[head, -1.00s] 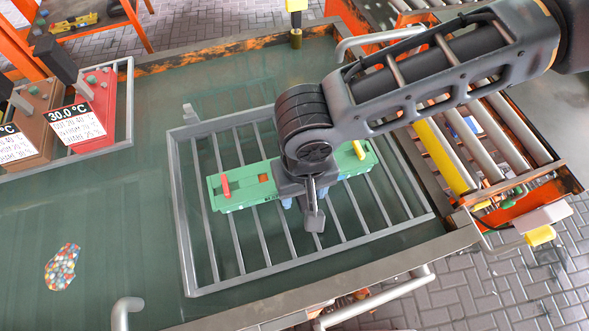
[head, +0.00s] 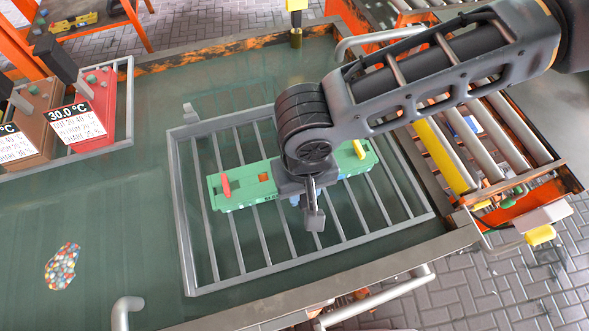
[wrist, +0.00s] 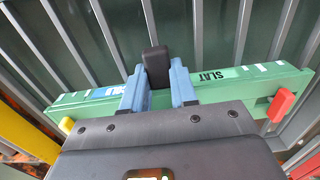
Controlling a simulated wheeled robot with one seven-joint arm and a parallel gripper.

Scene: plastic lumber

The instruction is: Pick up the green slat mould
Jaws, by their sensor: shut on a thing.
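The green slat mould (head: 245,192) is a long green bar with a red handle at its left end and a yellow one at its right end in the head view. It lies across the grey barred rack, and I cannot tell whether it is clear of the bars. In the wrist view the mould (wrist: 232,80) runs across the picture with the word SLAT on it. My gripper (wrist: 157,68) is shut on its middle, with blue fingers and a dark block between them. In the head view my gripper (head: 296,200) hides the mould's middle.
The grey barred rack (head: 181,220) stands on the green table (head: 110,230). Red and brown boxes (head: 85,115) with labels stand in a frame at left. A patch of coloured pellets (head: 62,267) lies at lower left. A roller conveyor (head: 500,130) is at right.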

